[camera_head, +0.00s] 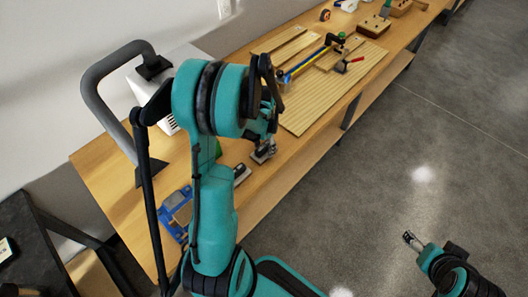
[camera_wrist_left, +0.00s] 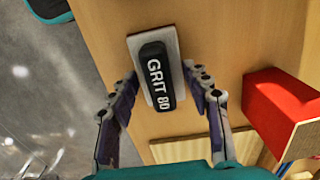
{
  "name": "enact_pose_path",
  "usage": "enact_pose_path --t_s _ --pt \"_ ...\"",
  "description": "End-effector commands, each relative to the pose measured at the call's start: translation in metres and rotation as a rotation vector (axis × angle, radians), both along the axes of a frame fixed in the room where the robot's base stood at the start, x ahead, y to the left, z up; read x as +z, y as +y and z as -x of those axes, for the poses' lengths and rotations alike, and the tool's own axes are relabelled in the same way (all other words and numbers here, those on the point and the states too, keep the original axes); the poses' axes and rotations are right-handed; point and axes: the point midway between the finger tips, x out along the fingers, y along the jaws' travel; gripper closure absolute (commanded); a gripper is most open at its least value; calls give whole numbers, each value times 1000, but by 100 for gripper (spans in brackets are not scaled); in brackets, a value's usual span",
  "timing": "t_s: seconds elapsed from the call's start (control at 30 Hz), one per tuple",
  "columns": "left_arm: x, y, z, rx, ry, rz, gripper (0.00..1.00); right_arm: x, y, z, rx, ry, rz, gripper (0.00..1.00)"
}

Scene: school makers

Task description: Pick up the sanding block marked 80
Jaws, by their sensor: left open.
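The sanding block marked GRIT 80 (camera_wrist_left: 158,75) has a black grip on a pale base and lies on the wooden table. In the left wrist view it sits between the two fingers of my open left gripper (camera_wrist_left: 161,76), with a small gap visible on the right. In the head view my left gripper (camera_head: 264,140) is over the table's front edge, and a block (camera_head: 263,154) shows just below it, partly covered. My right gripper (camera_head: 411,240) is above the floor at the lower right, far from the table; its finger opening is unclear.
Another similar block (camera_head: 242,173) and a blue tool (camera_head: 176,208) lie nearer on the table (camera_head: 120,205). A red box (camera_wrist_left: 283,108) stands right of the block in the wrist view. A large wooden board (camera_head: 318,100) lies farther along. My left arm hides part of the table.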

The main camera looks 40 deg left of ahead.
Motion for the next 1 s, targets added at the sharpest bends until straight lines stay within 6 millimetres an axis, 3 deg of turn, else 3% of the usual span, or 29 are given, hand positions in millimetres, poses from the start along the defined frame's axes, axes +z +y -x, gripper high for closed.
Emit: enact_pose_path --t_s 0.07,0.1,0.27,0.73,0.87,1.0 --pt "1 0 0 0 0 0 52 1 0 0 0 0 0 28" --pt "1 0 0 0 0 0 57 1 0 0 0 0 0 28" --pt "1 0 0 0 0 0 99 1 0 0 0 0 0 28" --pt "7 0 0 0 0 0 100 4 0 0 0 0 0 28" --pt "21 0 0 0 0 0 100 11 0 0 0 0 0 28" --pt "48 0 0 0 0 0 100 23 0 0 0 0 0 28"
